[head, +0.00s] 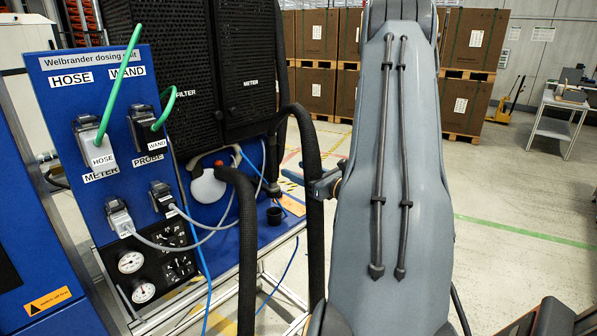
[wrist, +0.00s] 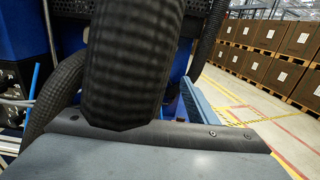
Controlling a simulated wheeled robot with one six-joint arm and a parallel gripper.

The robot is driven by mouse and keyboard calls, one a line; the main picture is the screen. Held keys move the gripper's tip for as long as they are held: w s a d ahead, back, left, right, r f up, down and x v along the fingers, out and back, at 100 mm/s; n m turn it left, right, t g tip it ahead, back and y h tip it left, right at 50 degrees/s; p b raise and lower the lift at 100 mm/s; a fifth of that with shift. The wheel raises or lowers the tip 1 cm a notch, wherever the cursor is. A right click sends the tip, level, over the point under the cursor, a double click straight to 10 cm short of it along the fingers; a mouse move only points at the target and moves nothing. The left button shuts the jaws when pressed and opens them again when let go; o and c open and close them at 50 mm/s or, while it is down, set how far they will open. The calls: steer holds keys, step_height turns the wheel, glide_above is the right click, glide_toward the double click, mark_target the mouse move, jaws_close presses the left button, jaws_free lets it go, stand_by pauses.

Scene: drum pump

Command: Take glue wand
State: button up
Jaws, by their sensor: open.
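I cannot make out the glue wand for certain in either view. My gripper (head: 318,186) is open, right of the unit and beside a thick black corrugated hose (head: 306,140). In the wrist view a thick hose (wrist: 135,60) crosses close in front and hides much of the jaw area. One blue finger (wrist: 195,102) shows there.
A white rounded part (head: 207,186) and a small black cup (head: 274,216) are on the unit's blue frame. My arm covers the middle of the head view. Stacked boxes (head: 316,35) stand behind. Open floor (head: 520,200) lies at the right, with a small table (head: 560,100) beyond.

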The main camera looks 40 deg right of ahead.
mark_target(275, 150)
steer(key=shift+w+a+b, duration=0.15)
steer(key=shift+w+b, duration=0.3)
steer(key=shift+w, duration=1.35)
steer(key=shift+w+a+b, duration=0.2)
steer(key=shift+w+b, duration=0.3)
steer(key=shift+w, duration=1.25)
steer(key=shift+w+a+b, duration=0.15)
steer(key=shift+w+b, duration=0.3)
steer(key=shift+w, duration=1.35)
steer(key=c, duration=0.8)
steer(key=shift+r, duration=0.1)
steer(key=shift+r+p, duration=0.65)
steer(key=shift+r, duration=1.2)
